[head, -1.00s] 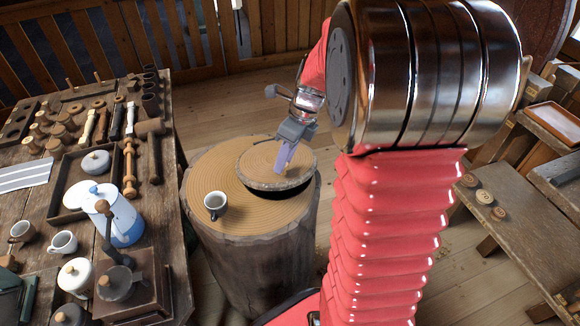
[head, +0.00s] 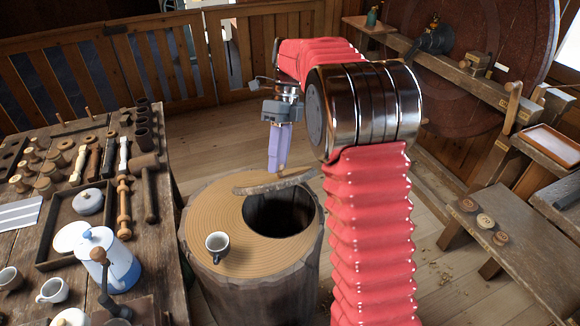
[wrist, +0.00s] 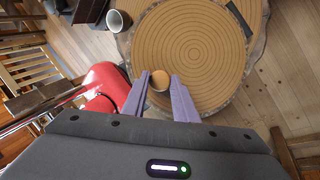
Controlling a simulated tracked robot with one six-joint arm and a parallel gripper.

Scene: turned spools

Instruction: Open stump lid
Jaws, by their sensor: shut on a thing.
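The stump (head: 207,204) is a wide upright log with a ringed top. A dark round opening (head: 280,215) shows in its right part. The round wooden lid (head: 258,187) is above the far side of this opening, tilted and seen nearly edge-on. My gripper (head: 278,168) points down with its purple fingers at the lid. In the wrist view the lid (wrist: 197,55) fills the area beyond the fingers, and its small round knob (wrist: 160,84) sits between them. The gripper is shut on this knob. Whether the lid's far edge touches the stump I cannot tell.
A mug (head: 217,246) stands on the stump's top, left of the opening. A crowded workbench (head: 60,235) with a blue and white pot (head: 120,268) is at the left. A low bench (head: 520,245) with small discs is at the right. Floor is clear behind the stump.

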